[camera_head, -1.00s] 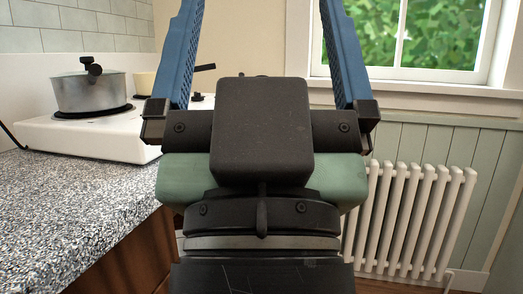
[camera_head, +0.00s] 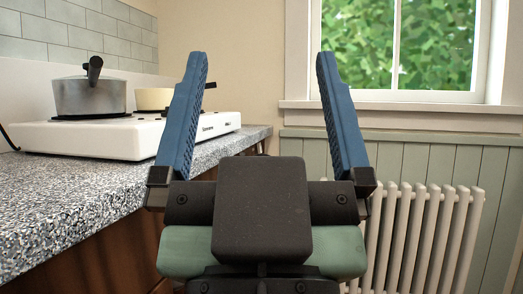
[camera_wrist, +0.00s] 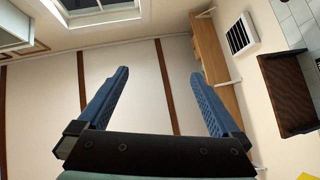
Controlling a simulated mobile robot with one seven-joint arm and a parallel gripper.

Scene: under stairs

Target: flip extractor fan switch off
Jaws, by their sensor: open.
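My gripper (camera_head: 262,58) is open and empty in the head view, its two blue fingers pointing up and away in front of the wall left of the window. It also shows open in the wrist view (camera_wrist: 160,73), with nothing between the fingers. A white vent grille (camera_wrist: 241,34), possibly the extractor fan, is on the cream wall at the upper right of the wrist view, right of the fingers and apart from them. I cannot make out the fan switch in either view.
A speckled counter (camera_head: 75,195) runs along the left, with a white hob (camera_head: 85,139), a grey pot (camera_head: 90,97) and a cream pan (camera_head: 152,99). A white radiator (camera_head: 425,235) stands below the window (camera_head: 400,45). The wrist view shows a dark brown box-like unit (camera_wrist: 287,92) and a wooden shelf (camera_wrist: 214,65).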

